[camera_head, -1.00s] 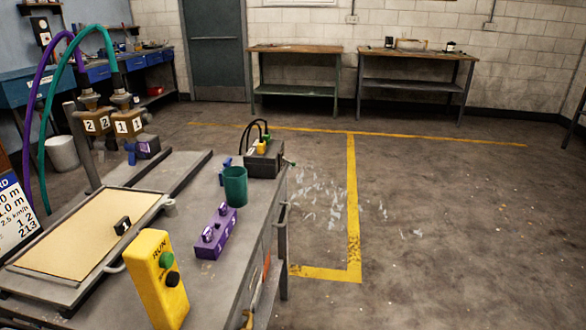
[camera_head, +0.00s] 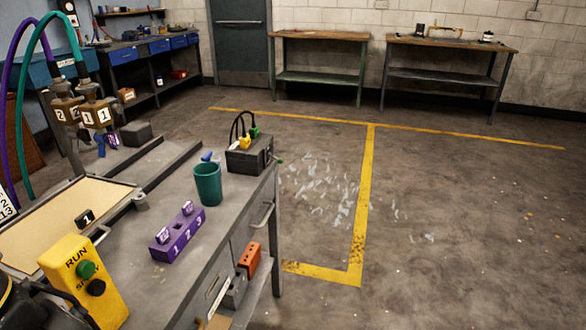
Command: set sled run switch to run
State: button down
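A tilted yellow control box (camera_head: 105,306) stands at the lower left, at the near end of the bench. Its face reads RUN at the top, and the lower lettering is partly covered. A green round button or lamp (camera_head: 86,269) is near RUN, with a black knob (camera_head: 96,287) below it. I cannot tell which way the knob is turned. Dark curved parts (camera_head: 40,303) show in the bottom left corner beside the box. They may belong to my arm, but no fingertips can be made out.
The grey bench (camera_head: 222,237) carries a purple numbered block (camera_head: 178,238), a green cup (camera_head: 208,184) and a dark box with cables (camera_head: 249,158). A tan-topped tray (camera_head: 50,225) lies left. Open floor with yellow lines (camera_head: 365,200) is to the right.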

aim_at(280, 160)
jog(key=i+l+u, duration=0.1)
jog(key=l, duration=0.25)
jog(key=i+l+u, duration=0.15)
jog(key=l, duration=0.25)
jog(key=i+l+u, duration=0.1)
jog(key=i+l, duration=0.2)
jog(key=i+l+u, duration=0.1)
jog(key=l, duration=0.25)
jog(key=i+l, duration=0.25)
jog(key=i+l+u, duration=0.15)
jog(key=l, duration=0.25)
jog(key=i+l, duration=0.2)
jog(key=l, duration=0.2)
jog(key=i+l+u, duration=0.15)
jog(key=l, duration=0.2)
jog(key=i+l+u, duration=0.1)
jog(key=l, duration=0.25)
jog(key=i+l, duration=0.2)
jog(key=l, duration=0.2)
jog(key=u, duration=0.05)
